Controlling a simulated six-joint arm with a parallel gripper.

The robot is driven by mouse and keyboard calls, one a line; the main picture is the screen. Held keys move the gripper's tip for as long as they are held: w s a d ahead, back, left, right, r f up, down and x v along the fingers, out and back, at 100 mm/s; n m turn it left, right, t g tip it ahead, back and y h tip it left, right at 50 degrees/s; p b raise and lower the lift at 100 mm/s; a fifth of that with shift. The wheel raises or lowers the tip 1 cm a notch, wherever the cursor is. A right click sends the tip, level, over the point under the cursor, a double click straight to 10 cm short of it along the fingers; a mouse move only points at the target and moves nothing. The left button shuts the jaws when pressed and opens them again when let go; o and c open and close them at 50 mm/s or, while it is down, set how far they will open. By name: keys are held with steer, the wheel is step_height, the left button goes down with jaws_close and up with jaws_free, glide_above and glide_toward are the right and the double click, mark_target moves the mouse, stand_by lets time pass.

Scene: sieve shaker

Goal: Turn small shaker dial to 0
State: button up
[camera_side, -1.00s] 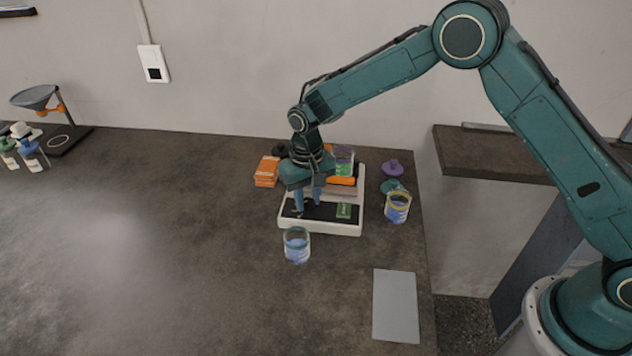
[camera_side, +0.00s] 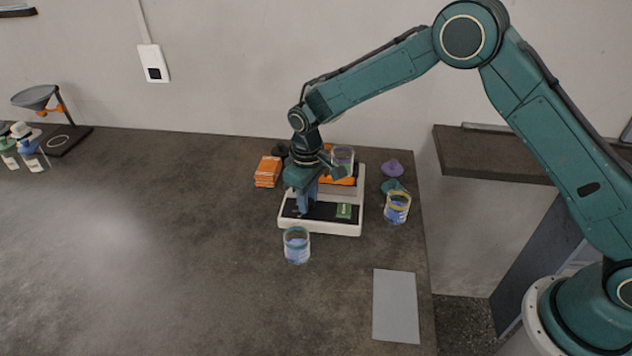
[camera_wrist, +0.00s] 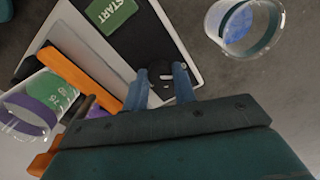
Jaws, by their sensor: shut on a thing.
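The small shaker (camera_side: 350,229) is a white box with a black front panel, standing on the dark bench. A green START button (camera_side: 344,211) is on the panel's right part, and it also shows in the wrist view (camera_wrist: 110,13). The black dial (camera_wrist: 160,70) sits on the panel between my blue fingertips; its scale and pointer are too small to read. My gripper (camera_side: 305,208) points down at the panel's left part, its fingers shut on the dial. In the wrist view my gripper (camera_wrist: 160,84) has one finger on each side of the dial.
A jar (camera_side: 343,157) stands in the orange holder on the shaker. A jar with blue contents (camera_side: 297,246) stands close in front, and a yellow-rimmed jar (camera_side: 397,208) to the right. Orange boxes (camera_side: 267,171) lie left. A grey sheet (camera_side: 395,305) lies at front right.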

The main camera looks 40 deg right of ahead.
steer(key=o, duration=1)
steer(key=shift+r, duration=0.1)
step_height(320, 180, up, 14)
stand_by(0.4)
